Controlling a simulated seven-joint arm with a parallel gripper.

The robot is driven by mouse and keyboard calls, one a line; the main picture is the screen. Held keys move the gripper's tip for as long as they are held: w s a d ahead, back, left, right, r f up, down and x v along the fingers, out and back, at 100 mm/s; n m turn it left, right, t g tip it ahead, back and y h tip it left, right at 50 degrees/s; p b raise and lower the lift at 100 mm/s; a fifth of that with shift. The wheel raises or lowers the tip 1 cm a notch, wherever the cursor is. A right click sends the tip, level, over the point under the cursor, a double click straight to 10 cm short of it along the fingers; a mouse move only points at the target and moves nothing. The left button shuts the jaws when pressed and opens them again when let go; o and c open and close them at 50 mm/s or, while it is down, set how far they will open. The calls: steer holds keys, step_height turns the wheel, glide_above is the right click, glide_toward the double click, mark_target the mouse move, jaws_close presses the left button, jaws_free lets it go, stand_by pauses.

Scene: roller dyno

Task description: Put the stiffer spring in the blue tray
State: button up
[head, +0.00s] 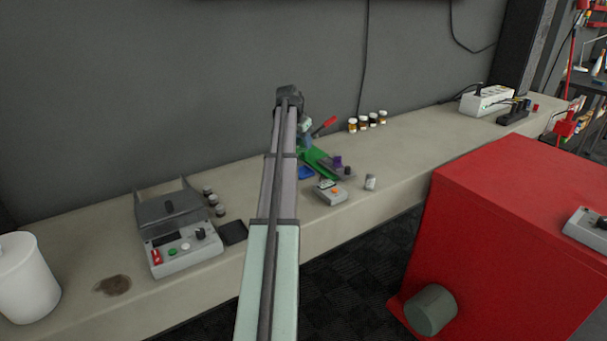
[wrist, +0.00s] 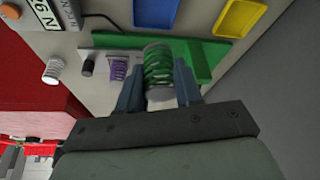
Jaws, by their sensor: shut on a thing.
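In the wrist view my gripper (wrist: 158,90) is shut on a green coil spring (wrist: 157,65), with one finger on each side of it. A pale metal cylinder end shows at the spring's near end. A smaller purple spring (wrist: 118,70) is beside it on a grey strip; purple also shows in the head view (head: 337,162). The blue tray (wrist: 155,12) lies beyond the green spring, and it shows partly in the head view (head: 305,173). A yellow tray (wrist: 240,18) is to its right. In the head view my arm hides most of the gripper.
A green base (wrist: 195,62) lies under the springs. A meter with an orange button (head: 329,192) and a small metal cylinder (head: 370,182) stand nearby. Small jars (head: 366,121) stand against the wall. A red cabinet (head: 510,230) fills the right front.

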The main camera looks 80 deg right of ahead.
steer(key=shift+d+f+n, duration=0.1)
steer(key=shift+d+n, duration=0.05)
steer(key=shift+n, duration=0.25)
steer(key=shift+f, duration=0.4)
glide_toward(306, 171)
steer(key=x, duration=0.5)
steer(key=shift+f, duration=0.15)
steer(key=shift+f, duration=0.1)
steer(key=o, duration=0.8)
steer(key=shift+c, duration=0.2)
steer(key=v, duration=1.2)
steer(key=shift+s, duration=0.2)
